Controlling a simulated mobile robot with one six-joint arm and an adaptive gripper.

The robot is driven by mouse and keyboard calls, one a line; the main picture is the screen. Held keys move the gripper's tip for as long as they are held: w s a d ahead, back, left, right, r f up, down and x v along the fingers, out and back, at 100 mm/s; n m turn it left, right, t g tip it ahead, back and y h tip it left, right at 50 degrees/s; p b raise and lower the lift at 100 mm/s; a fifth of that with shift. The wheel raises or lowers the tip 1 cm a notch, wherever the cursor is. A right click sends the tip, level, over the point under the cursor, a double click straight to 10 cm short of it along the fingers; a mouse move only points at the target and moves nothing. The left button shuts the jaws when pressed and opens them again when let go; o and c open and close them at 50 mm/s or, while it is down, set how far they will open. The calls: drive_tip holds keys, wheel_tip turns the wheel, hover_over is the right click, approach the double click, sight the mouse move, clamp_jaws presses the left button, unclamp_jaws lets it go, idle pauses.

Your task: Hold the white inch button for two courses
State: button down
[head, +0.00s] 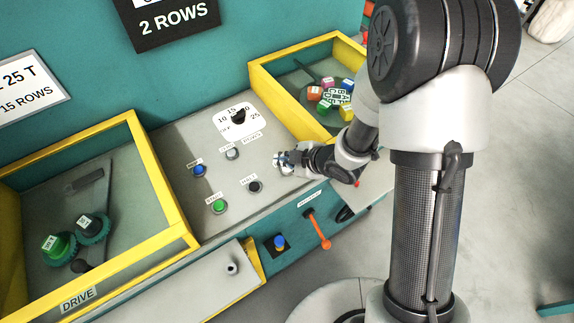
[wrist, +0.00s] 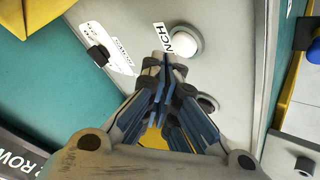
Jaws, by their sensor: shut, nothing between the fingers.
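The white inch button (head: 232,153) is on the grey sloped panel (head: 185,140), below the dial. The height of the tips above the panel is hard to tell.
A dial (head: 238,115) is above. Yellow-framed bays stand left (head: 150,180) and right (head: 290,48). An orange lever (head: 319,230) sticks out on the front below.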

sight(285, 170)
wheel_tip(285, 170, up, 5)
drive_tip(key=p, duration=0.4)
idle(1.1)
